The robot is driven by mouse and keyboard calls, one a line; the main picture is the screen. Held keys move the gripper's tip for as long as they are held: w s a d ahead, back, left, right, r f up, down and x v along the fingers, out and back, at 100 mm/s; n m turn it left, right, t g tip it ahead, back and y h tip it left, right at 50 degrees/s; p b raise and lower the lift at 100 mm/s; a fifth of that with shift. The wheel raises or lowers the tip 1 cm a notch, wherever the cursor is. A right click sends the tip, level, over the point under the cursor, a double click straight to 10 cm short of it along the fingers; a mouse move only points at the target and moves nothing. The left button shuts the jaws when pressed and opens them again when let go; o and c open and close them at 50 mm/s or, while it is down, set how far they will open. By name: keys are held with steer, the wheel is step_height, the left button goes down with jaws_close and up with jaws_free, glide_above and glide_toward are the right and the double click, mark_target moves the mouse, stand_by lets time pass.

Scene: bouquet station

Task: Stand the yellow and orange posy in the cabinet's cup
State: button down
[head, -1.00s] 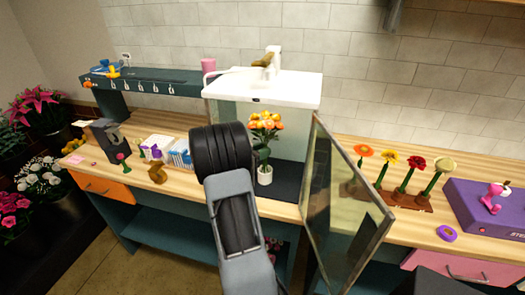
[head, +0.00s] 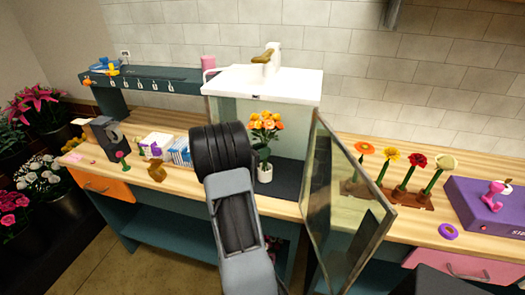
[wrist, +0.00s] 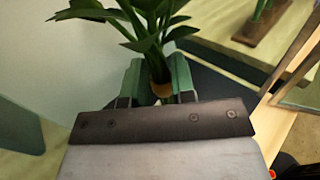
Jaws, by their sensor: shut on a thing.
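The yellow and orange posy (head: 265,124) is upright inside the glass cabinet (head: 300,88), its green leaves below the blooms. Directly beneath it is the white cup (head: 265,173) on the cabinet's dark floor. The posy looks to be in or just over the cup; the exact depth cannot be told. In the wrist view, my gripper (wrist: 158,78) is shut on the posy's lower part, with leaves (wrist: 150,22) rising beyond the green fingers. A small white patch, perhaps the cup, shows between the fingers. In the head view my arm hides the gripper.
The cabinet's glass door (head: 345,205) stands open to the right, close to my arm. Several single flowers stand in a brown rack (head: 405,197) right of it. A purple box (head: 485,205) is farther right. Small items and a grey holder (head: 104,137) lie left.

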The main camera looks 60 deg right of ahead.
steer(key=shift+f+b, duration=0.9)
steer(key=shift+f, duration=0.25)
stand_by(0.5)
steer(key=shift+c, duration=1.6)
jaws_free()
steer(key=v, duration=0.9)
steer(key=shift+p, duration=0.4)
stand_by(0.5)
